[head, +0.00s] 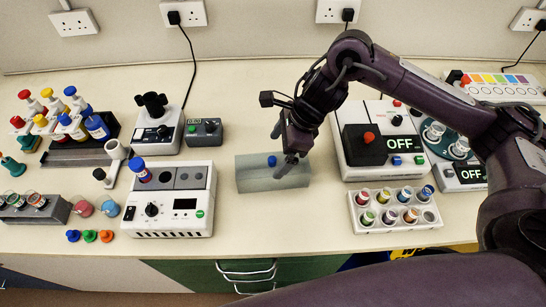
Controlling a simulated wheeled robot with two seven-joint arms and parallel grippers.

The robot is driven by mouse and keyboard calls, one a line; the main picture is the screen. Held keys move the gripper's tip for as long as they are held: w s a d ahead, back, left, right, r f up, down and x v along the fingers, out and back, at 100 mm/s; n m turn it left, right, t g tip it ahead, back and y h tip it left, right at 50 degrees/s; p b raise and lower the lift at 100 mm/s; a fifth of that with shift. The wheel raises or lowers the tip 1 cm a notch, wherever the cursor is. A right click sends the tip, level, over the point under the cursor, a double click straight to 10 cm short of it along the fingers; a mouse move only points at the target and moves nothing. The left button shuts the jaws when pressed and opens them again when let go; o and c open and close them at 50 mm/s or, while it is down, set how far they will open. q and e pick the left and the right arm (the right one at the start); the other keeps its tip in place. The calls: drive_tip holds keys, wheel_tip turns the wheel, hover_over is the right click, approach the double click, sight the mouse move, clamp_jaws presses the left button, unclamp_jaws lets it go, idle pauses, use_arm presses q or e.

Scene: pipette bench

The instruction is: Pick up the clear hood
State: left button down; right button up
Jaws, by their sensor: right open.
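The clear hood (250,175) is a see-through, grey-green low box on the bench, just left of the middle of the head view. It has a small blue knob (272,160) on top. My right gripper (279,153) is open and comes in from the right. One finger is by the hood's top, right of and below the knob in the picture; the other is farther back. The knob is not clearly gripped, and I cannot tell whether a finger touches the hood. My left gripper is not in view.
A white device (160,222) with a display stands left of the hood. A white device marked OFF (374,170) stands right. A white rack of coloured-cap vials (360,222) is at front right. Bare bench (270,225) lies in front of the hood.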

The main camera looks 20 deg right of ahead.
sight(276, 158)
drive_tip(key=shift+d+n, duration=0.3)
drive_tip(key=shift+d, duration=0.3)
drive_tip(key=shift+a+f, duration=0.1)
drive_tip(key=shift+f, duration=0.1)
drive_tip(key=shift+p+x, duration=0.7)
drive_tip(key=shift+x, duration=0.2)
drive_tip(key=p+x, duration=0.2)
drive_tip(key=x, duration=0.2)
drive_tip(key=shift+w+f+p, duration=0.2)
drive_tip(key=shift+f+p, duration=0.1)
drive_tip(key=shift+f, duration=0.3)
drive_tip(key=c, duration=1.1)
